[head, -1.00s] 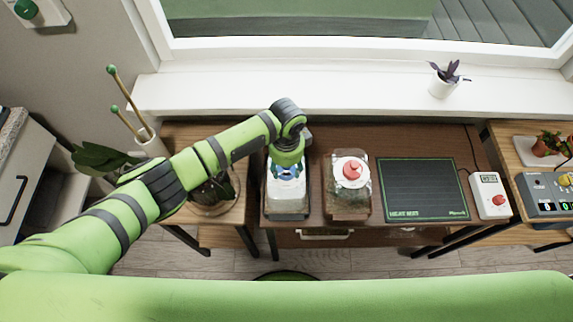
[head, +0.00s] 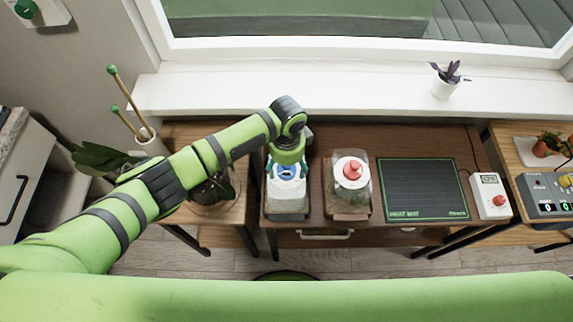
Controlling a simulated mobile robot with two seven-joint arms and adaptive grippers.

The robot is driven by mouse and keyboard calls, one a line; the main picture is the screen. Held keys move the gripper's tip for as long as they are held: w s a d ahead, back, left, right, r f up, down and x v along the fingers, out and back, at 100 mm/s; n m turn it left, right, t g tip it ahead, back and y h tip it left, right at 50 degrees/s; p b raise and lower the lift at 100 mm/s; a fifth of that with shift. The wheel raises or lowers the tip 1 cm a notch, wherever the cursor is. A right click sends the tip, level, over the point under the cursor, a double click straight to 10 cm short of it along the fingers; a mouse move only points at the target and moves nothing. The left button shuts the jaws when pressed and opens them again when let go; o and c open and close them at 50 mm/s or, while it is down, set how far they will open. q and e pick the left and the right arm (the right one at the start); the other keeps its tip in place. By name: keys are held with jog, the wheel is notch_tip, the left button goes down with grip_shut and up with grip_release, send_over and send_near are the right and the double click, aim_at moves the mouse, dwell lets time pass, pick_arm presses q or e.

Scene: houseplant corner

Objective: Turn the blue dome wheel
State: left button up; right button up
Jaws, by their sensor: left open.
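The blue dome wheel (head: 287,170) sits on top of a clear, whitish propagator dome (head: 288,199) at the left of the dark brown table. My left gripper (head: 287,176) is over the wheel, pointing down, with its fingers apart on the left and right of it. The gripper and wrist hide the far part of the wheel and dome. I cannot tell whether the fingers touch the wheel. My right gripper is not in view.
A second dome with a red wheel (head: 352,170) stands just to the right. Beyond it are a black heat mat (head: 422,188) and a white controller (head: 491,196). A potted plant (head: 213,188) stands left, partly under my arm. The windowsill (head: 340,95) runs behind.

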pick_arm(q)
notch_tip(320, 180, up, 11)
jog(key=shift+r, duration=0.2)
dwell(0.6)
